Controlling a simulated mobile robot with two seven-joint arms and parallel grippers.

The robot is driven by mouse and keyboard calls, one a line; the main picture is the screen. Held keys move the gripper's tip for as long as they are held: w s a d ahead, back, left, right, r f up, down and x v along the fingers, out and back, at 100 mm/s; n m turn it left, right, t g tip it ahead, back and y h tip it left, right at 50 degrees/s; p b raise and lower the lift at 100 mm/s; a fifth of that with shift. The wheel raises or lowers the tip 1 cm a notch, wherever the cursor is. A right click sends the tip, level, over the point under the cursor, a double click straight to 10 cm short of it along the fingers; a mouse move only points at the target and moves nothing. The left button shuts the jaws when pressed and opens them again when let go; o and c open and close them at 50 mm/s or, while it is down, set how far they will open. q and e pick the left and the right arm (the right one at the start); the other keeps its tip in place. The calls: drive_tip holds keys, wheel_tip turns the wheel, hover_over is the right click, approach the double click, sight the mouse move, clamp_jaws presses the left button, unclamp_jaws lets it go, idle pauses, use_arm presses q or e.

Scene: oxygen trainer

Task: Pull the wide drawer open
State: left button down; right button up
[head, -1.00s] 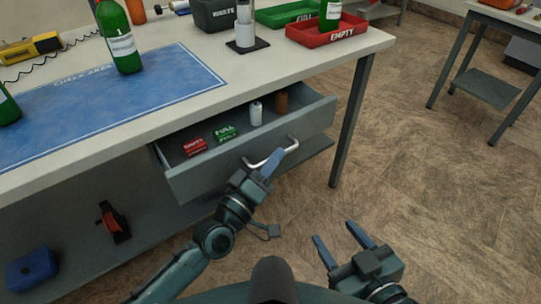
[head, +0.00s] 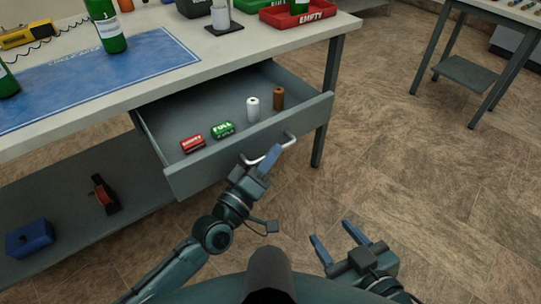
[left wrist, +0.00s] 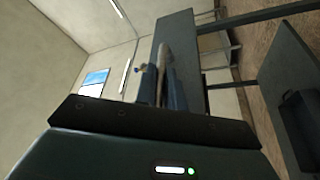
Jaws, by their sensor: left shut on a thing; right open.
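The wide grey drawer (head: 300,119) under the workbench stands well open in the head view. Inside it lie a red EMPTY roll (head: 193,144) and a green FULL roll (head: 222,129), with a white roll (head: 252,110) and a brown roll (head: 279,98) upright. My left gripper (head: 262,163) is shut on the drawer's pale bar handle (head: 287,146). The left wrist view shows the fingers (left wrist: 162,88) closed around a pale bar in front of the dark drawer front. My right gripper (head: 333,246) is open and empty, low over the floor, apart from the drawer.
The workbench top (head: 235,58) carries a blue mat (head: 150,75), green bottles (head: 108,30) and a red EMPTY tray (head: 308,17). A lower shelf (head: 70,205) holds a blue box (head: 30,238). Open floor (head: 420,190) lies to the right.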

idle(0.3)
use_arm(q)
drive_tip(key=c, duration=1.5)
unclamp_jaws()
drive_tip(key=v, duration=1.3)
drive_tip(key=shift+p, duration=0.35)
